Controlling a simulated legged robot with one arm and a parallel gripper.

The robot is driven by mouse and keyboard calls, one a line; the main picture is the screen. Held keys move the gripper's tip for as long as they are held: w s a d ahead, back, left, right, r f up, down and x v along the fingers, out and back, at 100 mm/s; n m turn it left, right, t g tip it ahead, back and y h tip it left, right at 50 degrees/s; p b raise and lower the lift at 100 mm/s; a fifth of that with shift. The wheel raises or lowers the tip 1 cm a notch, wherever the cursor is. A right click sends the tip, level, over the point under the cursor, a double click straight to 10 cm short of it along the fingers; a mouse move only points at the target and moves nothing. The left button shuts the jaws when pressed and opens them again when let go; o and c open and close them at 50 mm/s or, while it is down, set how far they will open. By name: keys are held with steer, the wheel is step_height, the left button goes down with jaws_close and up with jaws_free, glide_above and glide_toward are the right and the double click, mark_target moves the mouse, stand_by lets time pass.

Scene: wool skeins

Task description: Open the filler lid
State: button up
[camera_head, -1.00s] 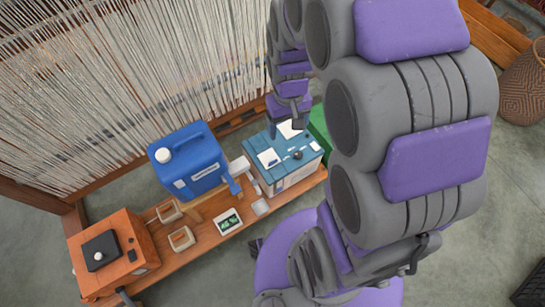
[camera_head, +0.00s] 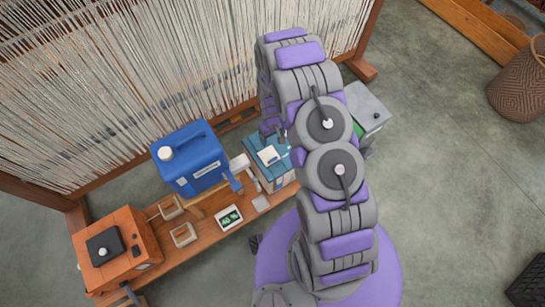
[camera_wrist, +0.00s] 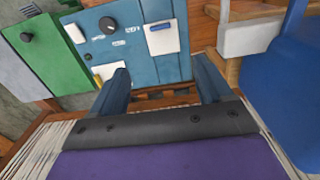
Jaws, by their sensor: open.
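No part is clearly marked as the filler lid. A black square lid with a white knob (camera_head: 103,249) lies flat on the orange box (camera_head: 125,236) at the left. A blue jerrycan (camera_head: 195,160) has a white cap, closed. A teal-topped box (camera_head: 258,142) is partly hidden by my arm; the wrist view shows its teal top (camera_wrist: 135,50) with a dark knob and white cards. My gripper (camera_wrist: 162,78) is open and empty above this box's edge. In the head view, my gripper (camera_head: 274,130) is small and mostly hidden.
A green box (camera_wrist: 40,50) adjoins the teal box. The wooden bench (camera_head: 208,232) also carries small trays (camera_head: 184,234) and a green display (camera_head: 230,217). A loom with pale threads (camera_head: 120,90) stands behind. A woven basket (camera_head: 520,85) stands far right; floor between is clear.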

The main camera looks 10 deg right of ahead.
mark_target(273, 159)
step_height(273, 159, down, 20)
steer(key=b, duration=0.4)
steer(key=shift+f, duration=0.15)
steer(key=shift+c, duration=0.3)
jaws_close()
stand_by(0.6)
